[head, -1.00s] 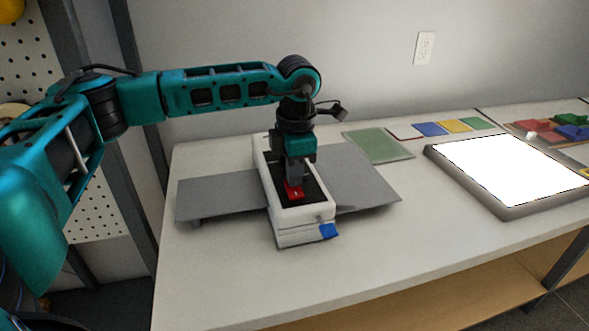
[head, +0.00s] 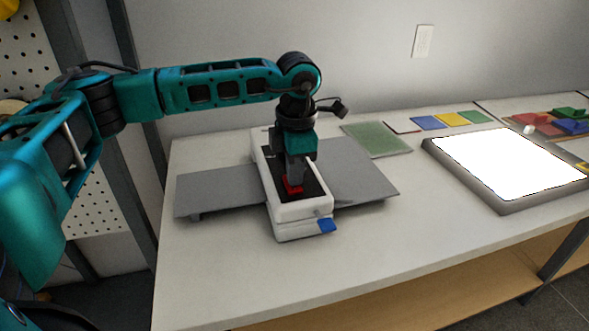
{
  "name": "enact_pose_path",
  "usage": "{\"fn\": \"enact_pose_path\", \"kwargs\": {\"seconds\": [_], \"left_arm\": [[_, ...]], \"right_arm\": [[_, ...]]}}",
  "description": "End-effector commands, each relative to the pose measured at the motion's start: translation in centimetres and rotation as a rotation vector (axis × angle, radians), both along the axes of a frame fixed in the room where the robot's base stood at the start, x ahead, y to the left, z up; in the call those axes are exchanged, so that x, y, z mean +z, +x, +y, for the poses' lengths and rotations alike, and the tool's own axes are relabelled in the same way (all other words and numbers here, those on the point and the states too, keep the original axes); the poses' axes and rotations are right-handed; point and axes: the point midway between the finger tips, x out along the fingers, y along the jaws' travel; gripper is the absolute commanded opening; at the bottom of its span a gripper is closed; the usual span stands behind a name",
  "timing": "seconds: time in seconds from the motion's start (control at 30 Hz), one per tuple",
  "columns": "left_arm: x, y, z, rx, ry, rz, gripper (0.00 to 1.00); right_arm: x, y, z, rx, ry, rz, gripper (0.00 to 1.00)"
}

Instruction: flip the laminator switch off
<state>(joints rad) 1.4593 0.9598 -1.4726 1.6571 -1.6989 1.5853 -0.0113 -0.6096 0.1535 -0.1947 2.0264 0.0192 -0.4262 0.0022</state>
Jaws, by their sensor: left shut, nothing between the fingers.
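The laminator (head: 302,207) is a white body with a black top panel and grey trays on its left and right, standing on the white table. A red rocker switch (head: 292,184) sits in the black panel. My left gripper (head: 294,181) points straight down, shut and empty, with its fingertips at the switch. The fingers hide part of the switch, and I cannot tell how hard they press. A blue tab (head: 327,226) sticks out at the laminator's front right corner. My right gripper is not in view.
A lit light panel (head: 510,165) lies on the right of the table (head: 230,270). A green sheet (head: 377,139) and blue, yellow and green cards (head: 452,119) lie at the back. Red, blue and green pieces (head: 560,122) lie at the far right. The table's front is clear.

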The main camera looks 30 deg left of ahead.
Motion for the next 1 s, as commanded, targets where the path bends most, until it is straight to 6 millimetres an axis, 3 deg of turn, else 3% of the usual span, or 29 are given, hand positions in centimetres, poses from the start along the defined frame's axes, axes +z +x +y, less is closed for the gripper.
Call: {"fn": "enact_pose_path", "kwargs": {"seconds": [0.17,0.4,0.5,0.73,1.0], "left_arm": [[0.8,0.1,0.0,0.001,-0.001,-0.002,0.00],[5.1,0.6,-0.5,-0.002,-0.001,0.000,0.00],[7.0,0.4,-0.7,-0.003,-0.001,-0.004,0.00],[11.6,0.0,-1.1,-0.001,-0.002,-0.002,0.00],[13.8,-0.2,-1.3,-0.002,-0.001,0.000,0.00]], "right_arm": [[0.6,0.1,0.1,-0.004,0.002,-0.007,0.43],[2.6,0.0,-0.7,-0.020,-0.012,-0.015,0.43],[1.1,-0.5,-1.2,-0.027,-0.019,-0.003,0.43],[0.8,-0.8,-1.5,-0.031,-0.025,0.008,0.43],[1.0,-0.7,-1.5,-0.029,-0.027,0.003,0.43]]}}
